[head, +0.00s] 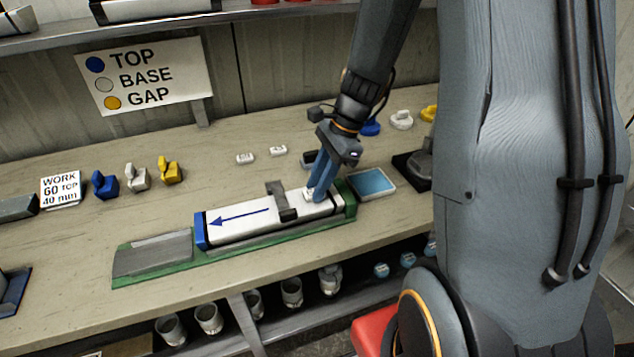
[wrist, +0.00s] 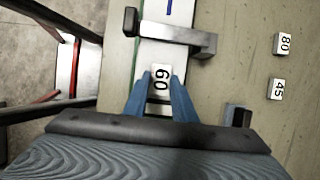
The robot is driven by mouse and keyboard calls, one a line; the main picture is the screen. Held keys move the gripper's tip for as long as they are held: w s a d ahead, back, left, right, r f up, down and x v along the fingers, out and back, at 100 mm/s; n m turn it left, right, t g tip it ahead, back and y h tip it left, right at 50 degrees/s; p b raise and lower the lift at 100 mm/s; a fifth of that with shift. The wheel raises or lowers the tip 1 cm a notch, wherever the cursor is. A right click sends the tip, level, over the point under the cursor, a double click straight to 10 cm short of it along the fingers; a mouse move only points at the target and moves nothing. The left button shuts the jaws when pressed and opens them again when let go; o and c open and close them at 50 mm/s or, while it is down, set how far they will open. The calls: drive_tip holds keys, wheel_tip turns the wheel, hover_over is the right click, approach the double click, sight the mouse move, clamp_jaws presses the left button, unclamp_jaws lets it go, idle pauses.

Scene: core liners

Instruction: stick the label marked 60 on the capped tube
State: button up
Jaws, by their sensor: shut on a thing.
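The capped tube (head: 240,218) is white with a blue arrow pointing left. It lies in a green cradle (head: 150,280) on the bench, with a blue cap (head: 201,231) on its left end. A grey clamp (head: 281,200) crosses over it. My gripper (head: 310,193) is at the tube's right part, right of the clamp. In the wrist view my blue fingers (wrist: 161,82) are shut on the label marked 60 (wrist: 161,78), which is over the tube's white surface. I cannot tell whether the label touches the tube.
Labels marked 80 (wrist: 284,43) and 45 (wrist: 277,89) lie on the bench behind the tube. A blue pad (head: 371,184) sits right of the cradle. Blue, white and yellow caps (head: 137,178) stand at the back left. A sign (head: 145,77) hangs behind.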

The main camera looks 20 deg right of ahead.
drive_tip(key=shift+f, duration=0.1)
idle(0.3)
drive_tip(key=o, duration=1.5)
drive_tip(key=shift+r+p, duration=3.4)
drive_tip(key=shift+r, duration=0.15)
